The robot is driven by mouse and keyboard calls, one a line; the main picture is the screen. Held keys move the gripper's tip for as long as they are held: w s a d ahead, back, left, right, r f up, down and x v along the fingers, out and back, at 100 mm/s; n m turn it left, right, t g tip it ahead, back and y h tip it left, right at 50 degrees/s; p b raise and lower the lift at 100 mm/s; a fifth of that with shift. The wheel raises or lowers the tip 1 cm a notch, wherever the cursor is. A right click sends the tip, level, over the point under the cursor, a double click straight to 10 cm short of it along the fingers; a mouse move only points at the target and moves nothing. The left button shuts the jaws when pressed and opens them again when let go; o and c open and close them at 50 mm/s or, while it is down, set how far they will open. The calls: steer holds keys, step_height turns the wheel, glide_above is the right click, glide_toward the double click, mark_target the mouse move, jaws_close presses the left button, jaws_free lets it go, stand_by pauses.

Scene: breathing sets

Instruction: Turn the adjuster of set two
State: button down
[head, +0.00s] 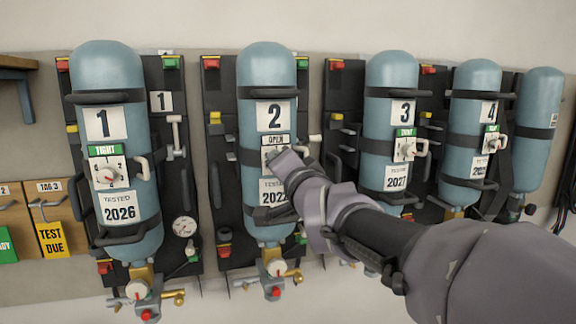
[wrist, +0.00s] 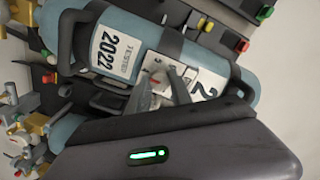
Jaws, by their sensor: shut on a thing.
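Set two is a blue cylinder (head: 266,85) with a black number 2 on a white label, held by dark straps on a black backboard. A small sign (head: 276,140) reading OPEN is above its adjuster plate. My gripper (head: 277,160) reaches in from the lower right and is shut at the adjuster, covering most of it. In the wrist view, the cylinder (wrist: 193,48) lies slanted, and my gripper (wrist: 165,88) is at the white adjuster plate (wrist: 155,66), which shows a bit of red. The adjuster's exact angle is hidden.
Set one (head: 104,73) stands left and set three (head: 391,74) right, both with TIGHT signs. Further cylinders (head: 477,77) stand to the right. A white-knobbed valve (head: 275,267) is below set two. My arm passes in front of set three's lower part.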

steer(key=c, duration=1.1)
jaws_free()
steer(key=shift+c, duration=0.2)
steer(key=p+v, duration=0.1)
steer(key=v, duration=1.6)
steer(key=shift+s, duration=0.2)
